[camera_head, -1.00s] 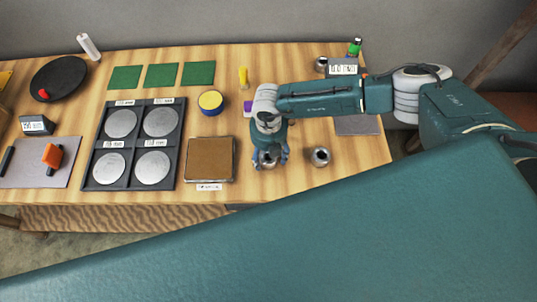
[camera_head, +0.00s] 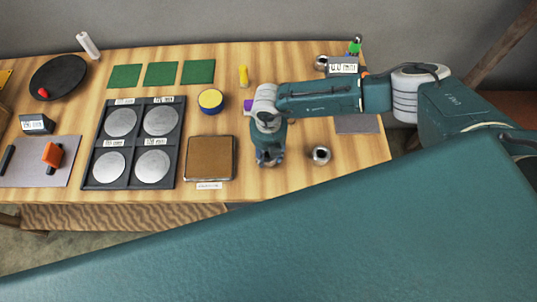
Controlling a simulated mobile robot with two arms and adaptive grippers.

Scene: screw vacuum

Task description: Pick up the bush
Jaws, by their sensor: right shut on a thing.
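My right gripper (camera_head: 269,160) points down at the front of the wooden table, right of the brown square pad. It is shut on a bush, a small silvery metal ring, which is mostly hidden by the fingers. I cannot tell whether this bush still touches the table. Another silvery bush (camera_head: 320,155) stands free on the table just to the right of the gripper. A third similar round metal piece (camera_head: 321,62) sits at the back right, beside a labelled sign. My left gripper is not in view.
The brown pad (camera_head: 210,158) lies close left of the gripper. A dark tray (camera_head: 132,142) with several silver discs is further left. A yellow-and-blue round tin (camera_head: 210,101) and green squares (camera_head: 161,75) lie behind. My teal arm link covers the front right.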

